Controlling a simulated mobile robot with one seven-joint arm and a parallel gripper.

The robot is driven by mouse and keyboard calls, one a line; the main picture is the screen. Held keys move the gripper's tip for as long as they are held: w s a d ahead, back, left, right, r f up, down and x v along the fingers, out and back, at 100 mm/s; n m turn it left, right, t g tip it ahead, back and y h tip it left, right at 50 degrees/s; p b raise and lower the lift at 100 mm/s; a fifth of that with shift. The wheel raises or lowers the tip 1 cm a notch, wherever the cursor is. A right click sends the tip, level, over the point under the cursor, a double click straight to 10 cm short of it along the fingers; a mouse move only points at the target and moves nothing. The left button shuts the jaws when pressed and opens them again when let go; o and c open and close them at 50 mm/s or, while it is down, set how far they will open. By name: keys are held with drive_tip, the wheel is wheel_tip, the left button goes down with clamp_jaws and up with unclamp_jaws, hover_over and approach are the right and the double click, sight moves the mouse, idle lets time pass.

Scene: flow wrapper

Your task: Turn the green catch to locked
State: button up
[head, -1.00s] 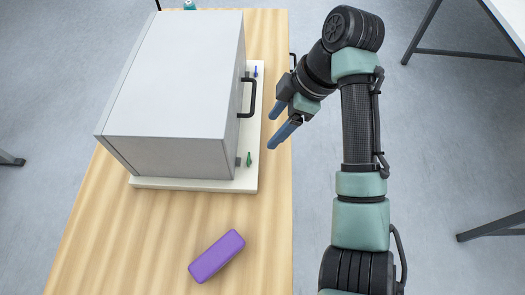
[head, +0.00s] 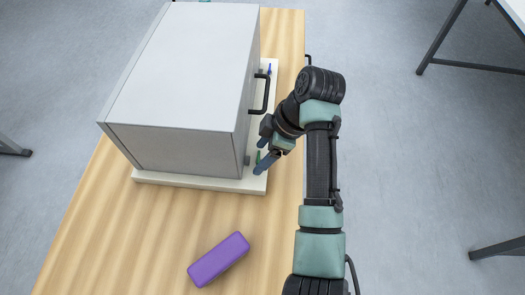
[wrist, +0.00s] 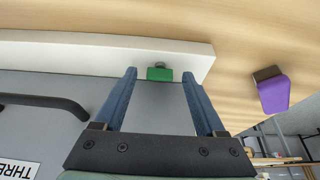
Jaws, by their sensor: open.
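The green catch (head: 258,157) stands on the pale base at the near right corner of the grey box (head: 185,80). In the wrist view the catch (wrist: 160,74) shows as a green block just beyond and between my fingertips, beside the box's front face. My gripper (head: 262,158) is open, with its blue fingers close to the catch and partly covering it in the head view. In the wrist view my gripper (wrist: 160,77) has nothing between its fingers. I cannot tell whether the fingers touch the catch.
A black handle (head: 261,93) sticks out of the box front, and a blue catch (head: 269,69) stands at its far end. A purple block (head: 218,259) lies on the wooden table (head: 130,240). A label (wrist: 18,172) shows on the box in the wrist view.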

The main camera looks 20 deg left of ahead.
clamp_jaws()
idle(0.3)
drive_tip(key=shift+p, duration=0.3)
drive_tip(key=m+p, duration=0.1)
drive_tip(key=m+t+p, duration=0.1)
drive_tip(key=m+p, duration=0.1)
drive_tip(key=p, duration=0.1)
drive_tip(key=shift+s+r, duration=0.25)
drive_tip(key=m+t+p, duration=0.1)
drive_tip(key=m+p, duration=0.2)
drive_tip(key=shift+s+t, duration=0.1)
drive_tip(key=shift+t, duration=0.2)
drive_tip(key=shift+f+m+t+h+p, duration=0.2)
drive_tip(key=shift+m+t+h+p, duration=0.2)
drive_tip(key=shift+m+p, duration=0.95)
